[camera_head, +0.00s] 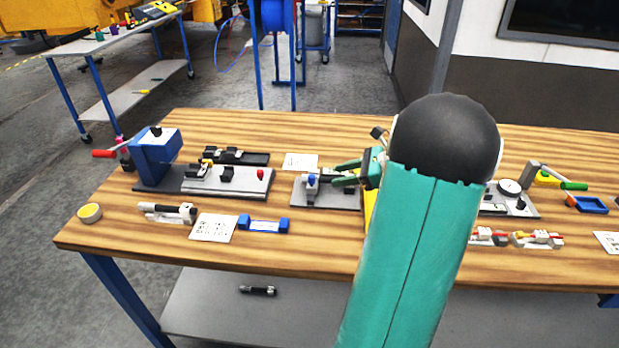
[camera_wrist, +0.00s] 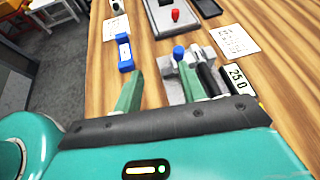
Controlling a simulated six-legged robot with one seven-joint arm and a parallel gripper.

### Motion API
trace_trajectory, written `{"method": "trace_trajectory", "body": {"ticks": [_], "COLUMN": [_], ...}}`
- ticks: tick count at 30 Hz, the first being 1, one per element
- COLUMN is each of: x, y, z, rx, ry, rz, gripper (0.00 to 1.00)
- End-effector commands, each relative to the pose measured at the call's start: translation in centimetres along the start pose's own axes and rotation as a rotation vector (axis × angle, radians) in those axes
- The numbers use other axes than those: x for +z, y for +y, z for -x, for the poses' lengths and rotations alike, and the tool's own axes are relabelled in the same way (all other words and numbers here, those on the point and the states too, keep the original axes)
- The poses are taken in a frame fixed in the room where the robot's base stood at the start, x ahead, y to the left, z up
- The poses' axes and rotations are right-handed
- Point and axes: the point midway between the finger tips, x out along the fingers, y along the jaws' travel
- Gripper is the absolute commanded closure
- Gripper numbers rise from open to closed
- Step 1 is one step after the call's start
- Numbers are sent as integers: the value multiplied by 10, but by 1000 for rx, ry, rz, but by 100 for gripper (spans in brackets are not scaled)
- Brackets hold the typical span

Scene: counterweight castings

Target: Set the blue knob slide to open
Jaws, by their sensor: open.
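The blue knob (camera_head: 312,180) tops a small light-grey slide block on a grey base plate (camera_head: 335,197) near the middle of the bench. The blue knob (camera_wrist: 179,53) also shows in the wrist view, just beyond the right finger. My gripper (camera_head: 346,173) is open and reaches in from the right, with its green fingertips close to the knob. In the wrist view my gripper (camera_wrist: 160,85) has its fingers spread, with the knob ahead and to the right of the gap's middle. I cannot tell whether a finger touches the slide. My gripper hides part of the slide and its base.
A blue clamp (camera_head: 157,155) stands at the left beside a grey plate with a red knob (camera_head: 261,173). A blue-ended level (camera_head: 263,224) and a white card (camera_head: 213,228) lie in front. More fixtures stand right of my arm. Bare wood lies in front of the slide.

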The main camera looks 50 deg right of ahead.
Motion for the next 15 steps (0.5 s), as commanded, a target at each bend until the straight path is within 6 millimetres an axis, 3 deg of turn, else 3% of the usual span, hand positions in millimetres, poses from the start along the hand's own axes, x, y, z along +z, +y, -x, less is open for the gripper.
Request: {"method": "trace_trajectory", "body": {"ticks": [3,7,11,15], "x": [-18,-24,-24,-22], "y": [-16,-22,-23,-24], "z": [18,24,12,-11], "rx": [-53,-74,-73,-72], "ry": [-50,-73,-74,-74], "rz": [-84,-116,-118,-118], "gripper": [59,59,59,59]}}
